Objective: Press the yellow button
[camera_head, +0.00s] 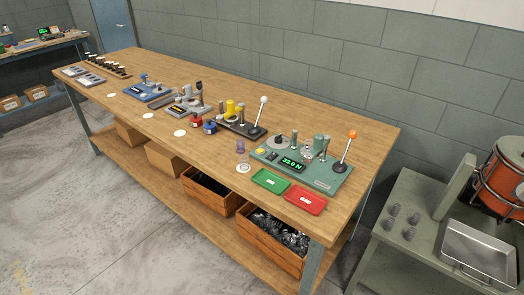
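A green machine (318,174) stands on the right part of the wooden workbench, with a lit display (291,162) reading about 33.0 N and an orange-knobbed lever (352,135). A small yellow round part (260,151) at its left front edge looks like the yellow button. Nothing touches or covers it. A dark machine to the left also carries a yellow cylinder (230,107) and a white-knobbed lever (263,100). My gripper is not in view.
A green tray (270,181) and a red tray (305,199) lie in front of the green machine. A small purple part (240,147) and a white disc (244,167) are beside it. Other machines stand farther left. The bench's front edge is mostly clear.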

